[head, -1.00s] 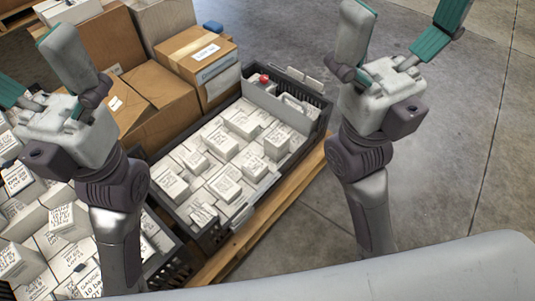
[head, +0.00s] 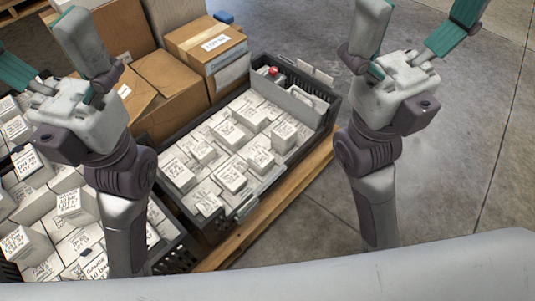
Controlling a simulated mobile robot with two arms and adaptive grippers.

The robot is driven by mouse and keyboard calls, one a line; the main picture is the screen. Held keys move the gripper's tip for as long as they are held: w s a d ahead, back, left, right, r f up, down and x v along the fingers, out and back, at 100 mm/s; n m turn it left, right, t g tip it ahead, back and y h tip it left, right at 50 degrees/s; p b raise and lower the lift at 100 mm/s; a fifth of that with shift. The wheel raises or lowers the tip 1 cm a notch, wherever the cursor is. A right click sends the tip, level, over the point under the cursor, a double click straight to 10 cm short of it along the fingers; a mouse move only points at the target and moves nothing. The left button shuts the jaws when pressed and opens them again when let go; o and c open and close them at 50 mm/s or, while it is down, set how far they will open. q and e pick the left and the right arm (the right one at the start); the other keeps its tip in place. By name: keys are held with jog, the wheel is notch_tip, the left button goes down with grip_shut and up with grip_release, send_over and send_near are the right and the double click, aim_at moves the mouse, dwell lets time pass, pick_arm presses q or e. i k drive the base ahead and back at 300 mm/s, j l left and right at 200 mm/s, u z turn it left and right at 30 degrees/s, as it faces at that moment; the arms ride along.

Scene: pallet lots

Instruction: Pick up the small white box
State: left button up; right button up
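Several small white boxes with dark handwriting lie in a dark grey crate (head: 329,119) in the middle of the head view. One small white box (head: 231,177) sits raised near the crate's front side, and another white box (head: 284,136) sits further right. I cannot tell which one the task means. My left gripper (head: 42,38) is open and empty, left of this crate and above other boxes. My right gripper (head: 422,22) is open and empty, to the right of the crate and over the floor in the picture. Neither gripper touches a box.
More white boxes (head: 75,205) fill another crate at the left, partly hidden by my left arm. Brown cartons (head: 170,85) stand behind. A red object (head: 273,71) lies at the crate's far end. A wooden pallet (head: 262,222) edges the crates. Grey floor at right is clear.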

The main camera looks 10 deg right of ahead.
aim_at(262, 162)
jog(key=k+l+u, duration=0.1)
jog(key=u, duration=0.3)
jog(key=k+l+u, duration=0.1)
jog(key=u, duration=0.3)
jog(key=k+l+u, duration=0.1)
jog(key=u, duration=0.3)
